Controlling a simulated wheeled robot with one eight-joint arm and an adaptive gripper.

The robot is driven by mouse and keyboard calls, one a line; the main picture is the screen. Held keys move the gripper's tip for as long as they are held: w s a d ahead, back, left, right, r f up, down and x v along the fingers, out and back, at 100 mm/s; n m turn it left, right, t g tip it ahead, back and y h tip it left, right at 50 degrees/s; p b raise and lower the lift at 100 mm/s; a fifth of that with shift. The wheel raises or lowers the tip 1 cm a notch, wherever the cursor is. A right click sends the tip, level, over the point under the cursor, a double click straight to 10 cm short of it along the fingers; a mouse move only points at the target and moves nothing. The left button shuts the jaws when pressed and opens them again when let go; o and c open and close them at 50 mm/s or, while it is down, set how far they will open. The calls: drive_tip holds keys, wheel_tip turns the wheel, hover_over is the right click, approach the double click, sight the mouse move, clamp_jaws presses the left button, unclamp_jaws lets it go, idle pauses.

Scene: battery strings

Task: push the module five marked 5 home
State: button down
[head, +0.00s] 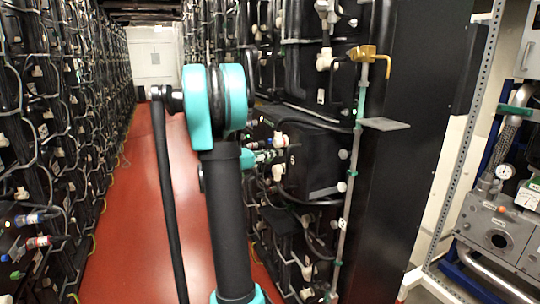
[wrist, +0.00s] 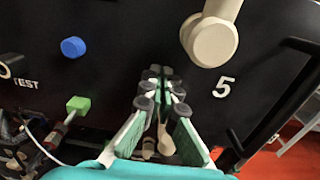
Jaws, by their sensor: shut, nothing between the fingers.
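Module five (wrist: 125,40) shows in the wrist view as a black front face with a white "5" (wrist: 223,87) on it. My gripper (wrist: 159,75) is shut and empty, its fingertips close to this face, below and left of a beige round knob (wrist: 212,38). I cannot tell whether the fingertips touch the face. In the head view a black module (head: 312,160) stands out from the right-hand rack. My gripper (head: 262,157) is partly hidden there behind my teal and black arm.
The wrist view shows a blue button (wrist: 73,47), a green block (wrist: 78,104), a "TEST" label (wrist: 25,84) and cables. In the head view a grey plate (head: 386,124) juts from the right rack. The red aisle floor (head: 143,210) is clear, with a cabled rack (head: 50,130) on its left.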

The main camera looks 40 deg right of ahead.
drive_tip(key=x, duration=1.5)
drive_tip(key=shift+s+d+r, duration=0.1)
